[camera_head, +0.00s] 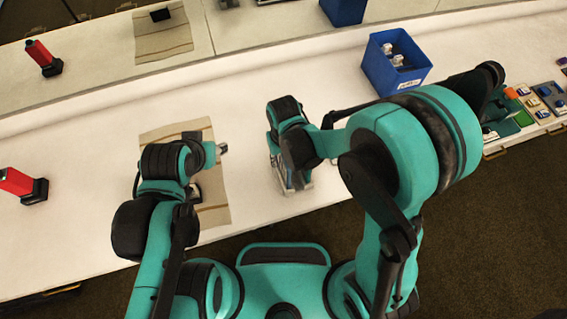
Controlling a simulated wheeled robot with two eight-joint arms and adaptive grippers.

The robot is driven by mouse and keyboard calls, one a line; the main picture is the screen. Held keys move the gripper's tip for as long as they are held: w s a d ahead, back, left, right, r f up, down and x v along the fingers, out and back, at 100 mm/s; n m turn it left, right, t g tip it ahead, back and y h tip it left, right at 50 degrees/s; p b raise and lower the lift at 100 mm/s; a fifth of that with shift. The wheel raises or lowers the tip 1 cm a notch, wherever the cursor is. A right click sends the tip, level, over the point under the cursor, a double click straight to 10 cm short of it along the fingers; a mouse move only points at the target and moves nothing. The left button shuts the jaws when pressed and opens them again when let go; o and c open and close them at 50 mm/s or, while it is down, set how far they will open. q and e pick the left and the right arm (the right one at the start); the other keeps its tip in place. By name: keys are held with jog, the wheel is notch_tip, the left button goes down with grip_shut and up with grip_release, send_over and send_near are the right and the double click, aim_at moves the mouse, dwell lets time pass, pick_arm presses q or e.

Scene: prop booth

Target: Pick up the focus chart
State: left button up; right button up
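I cannot pick out the focus chart for sure. A beige striped mat (213,208) lies on the white table, and a small dark thing on it is mostly hidden behind my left arm. My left arm's hand end is over this mat; its fingertips are hidden. My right gripper (293,183) points down close to the table, right of the mat. Greyish parts show at its lower end, and I cannot tell whether they are its fingers or something between them.
A red thing on a black base (24,185) stands at the left. A blue bin (396,68) with white-capped items stands at the back. Several small coloured things lie at the right on panels (548,98). The strip behind seems to mirror the table. Bare table lies between mat and bin.

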jog(key=shift+f+b, duration=0.25)
jog(key=shift+b, duration=0.05)
dwell(0.5)
dwell(0.3)
grip_shut()
